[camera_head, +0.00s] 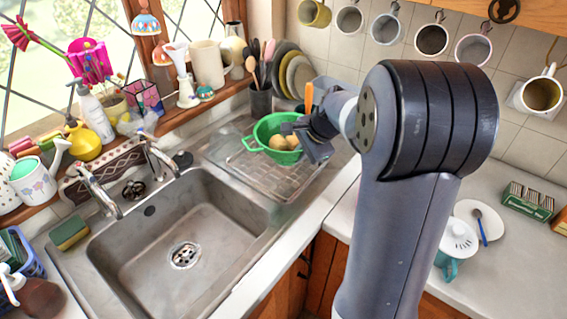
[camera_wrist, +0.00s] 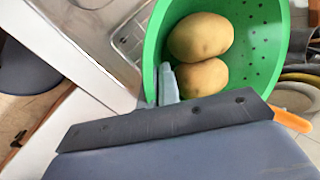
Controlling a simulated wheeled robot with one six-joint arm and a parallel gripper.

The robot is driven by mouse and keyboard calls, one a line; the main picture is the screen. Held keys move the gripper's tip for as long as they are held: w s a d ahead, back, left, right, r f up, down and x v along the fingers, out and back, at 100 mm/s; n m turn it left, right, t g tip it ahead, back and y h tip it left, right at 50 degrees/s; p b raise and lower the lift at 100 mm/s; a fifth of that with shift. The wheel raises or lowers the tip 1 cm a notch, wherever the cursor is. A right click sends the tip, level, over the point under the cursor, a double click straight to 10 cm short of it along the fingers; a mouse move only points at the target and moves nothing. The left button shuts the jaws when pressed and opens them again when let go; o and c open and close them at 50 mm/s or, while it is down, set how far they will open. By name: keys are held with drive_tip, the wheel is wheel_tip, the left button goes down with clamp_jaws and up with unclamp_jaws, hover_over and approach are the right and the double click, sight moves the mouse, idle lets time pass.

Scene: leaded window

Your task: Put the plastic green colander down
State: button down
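The plastic green colander (camera_head: 264,129) is over the ribbed metal draining board (camera_head: 283,184), right of the sink basin. Potatoes (camera_head: 284,142) lie inside it; two show in the wrist view (camera_wrist: 201,58). My gripper (camera_head: 306,141) is at the colander's right side. In the wrist view, a pale fingertip of my gripper (camera_wrist: 167,84) lies inside the green colander wall (camera_wrist: 155,50), and the gripper appears shut on the rim. The other finger is mostly hidden. I cannot tell whether the colander's base touches the board.
The empty sink (camera_head: 195,235) lies to the left. Plates (camera_head: 290,70) and a utensil holder (camera_head: 260,100) stand behind the colander. Mugs (camera_head: 387,28) hang above.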

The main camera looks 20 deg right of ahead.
wheel_tip(320, 180, down, 9)
drive_tip(key=shift+r, duration=0.15)
idle(0.4)
drive_tip(key=shift+f, duration=0.2)
drive_tip(key=c, duration=1.7)
unclamp_jaws()
drive_tip(key=shift+s, duration=0.1)
drive_tip(key=shift+r, duration=0.15)
drive_tip(key=shift+d+r, duration=0.1)
drive_tip(key=shift+r, duration=0.15)
drive_tip(key=v, duration=1.1)
drive_tip(key=shift+s+r, duration=0.2)
drive_tip(key=shift+r, duration=0.05)
drive_tip(key=shift+f, duration=0.1)
